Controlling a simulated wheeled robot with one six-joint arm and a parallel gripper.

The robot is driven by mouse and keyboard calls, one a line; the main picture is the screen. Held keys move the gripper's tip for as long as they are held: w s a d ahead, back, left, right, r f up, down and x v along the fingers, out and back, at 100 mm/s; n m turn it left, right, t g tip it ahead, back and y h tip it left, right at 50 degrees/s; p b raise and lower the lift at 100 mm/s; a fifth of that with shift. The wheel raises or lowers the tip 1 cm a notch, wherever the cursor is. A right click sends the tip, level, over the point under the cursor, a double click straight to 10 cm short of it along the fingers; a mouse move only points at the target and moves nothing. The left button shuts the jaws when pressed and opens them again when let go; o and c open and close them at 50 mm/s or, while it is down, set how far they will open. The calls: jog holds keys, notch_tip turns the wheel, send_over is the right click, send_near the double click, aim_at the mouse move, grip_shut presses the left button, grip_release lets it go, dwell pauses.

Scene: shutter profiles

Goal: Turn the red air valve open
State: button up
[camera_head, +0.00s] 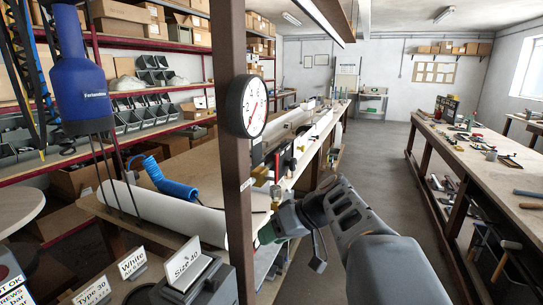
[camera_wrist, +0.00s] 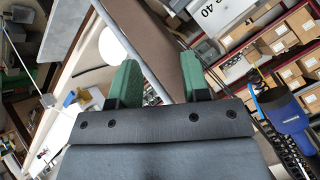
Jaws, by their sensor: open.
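A small red part (camera_head: 277,166), which looks like the valve's handle, shows beside brass fittings (camera_head: 262,174) just right of the brown post in the head view. It is too small to tell its exact position. My gripper (camera_head: 268,232) is below these fittings, at the near side of the bench, with green fingertips partly hidden by the post. In the wrist view my gripper (camera_wrist: 160,72) has its two green fingers spread apart, with nothing held between them. The brown post crosses behind the fingers. The valve is not clearly visible in the wrist view.
A brown post (camera_head: 233,160) carries a round white gauge (camera_head: 254,106). A blue coiled hose (camera_head: 172,182) lies left of it, near a white roll (camera_head: 150,208). A blue tool (camera_head: 83,92) hangs at the left. Label signs (camera_head: 187,264) stand in front. The aisle (camera_head: 385,170) is clear.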

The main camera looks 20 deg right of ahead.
jog(key=w+d+r+n+t+y, duration=0.2)
jog(key=w+d+r+t, duration=0.15)
jog(key=d+r, duration=0.4)
jog(key=n+t+y, duration=0.2)
jog(key=n+t, duration=0.2)
send_near(276, 155)
jog(key=p+x, duration=0.1)
jog(key=x, duration=0.4)
jog(key=p+x, duration=0.2)
jog(key=x, duration=0.3)
jog(key=shift+w+d+f, duration=0.1)
jog(key=shift+w+d, duration=0.05)
jog(key=shift+w, duration=0.15)
jog(key=shift+c, duration=0.3)
grip_shut()
